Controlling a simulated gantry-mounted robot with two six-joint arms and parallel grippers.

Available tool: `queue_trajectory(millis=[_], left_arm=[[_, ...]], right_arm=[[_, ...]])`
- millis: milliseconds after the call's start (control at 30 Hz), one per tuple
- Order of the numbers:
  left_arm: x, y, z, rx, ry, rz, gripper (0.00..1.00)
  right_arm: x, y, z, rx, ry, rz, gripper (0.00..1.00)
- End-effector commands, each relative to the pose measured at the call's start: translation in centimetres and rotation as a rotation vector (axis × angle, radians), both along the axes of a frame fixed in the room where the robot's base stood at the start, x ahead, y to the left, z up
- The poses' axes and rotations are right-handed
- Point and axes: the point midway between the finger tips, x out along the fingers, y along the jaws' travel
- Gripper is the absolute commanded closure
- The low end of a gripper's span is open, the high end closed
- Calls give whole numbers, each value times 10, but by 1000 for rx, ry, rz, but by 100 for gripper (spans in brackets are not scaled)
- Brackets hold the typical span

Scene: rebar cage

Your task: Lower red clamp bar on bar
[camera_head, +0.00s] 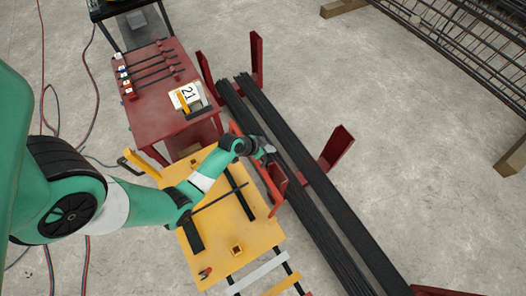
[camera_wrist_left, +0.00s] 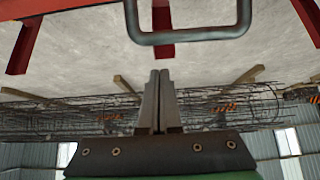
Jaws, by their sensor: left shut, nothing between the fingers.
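The red clamp bar (camera_head: 270,185) runs along the right edge of the yellow table, beside the bundles of dark bars (camera_head: 310,203). My left arm crosses over its middle and hides part of it. My left gripper (camera_head: 269,151) is just beyond the clamp bar, over the near dark bundle. In the left wrist view its two fingers (camera_wrist_left: 159,75) are shut with nothing between them. A grey U-shaped handle (camera_wrist_left: 190,38) shows above the fingertips there, apart from them. I cannot tell from these views how high the clamp bar is above the bars.
The yellow table (camera_head: 255,236) holds dark pieces and a small yellow box. A red table (camera_head: 150,118) with rods and a "21" card stands behind it. Red posts (camera_head: 338,146) rise beside the bundles. A rebar cage (camera_head: 470,40) lies at the back right; open floor lies between.

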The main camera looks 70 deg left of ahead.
Motion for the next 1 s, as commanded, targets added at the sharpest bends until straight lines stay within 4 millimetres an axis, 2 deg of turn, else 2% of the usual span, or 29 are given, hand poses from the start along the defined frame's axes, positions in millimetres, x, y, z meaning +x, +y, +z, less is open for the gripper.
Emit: queue_trajectory(millis=[33,100,133,200,400,1000], left_arm=[[8,1,-16,1,0,-2,100],[17,3,-26,0,0,-3,100],[8,2,-17,-2,3,2,100],[-6,-1,-15,-2,4,3,100],[-23,-5,-17,-1,1,1,100],[-23,-11,-18,5,-31,-1,100]], right_arm=[[0,0,-15,0,0,0,50],[0,0,-22,0,0,0,50],[0,0,-10,0,1,0,50],[0,0,-1,0,-1,0,50],[0,0,3,0,-1,0,50],[0,0,-5,0,0,0,50]])
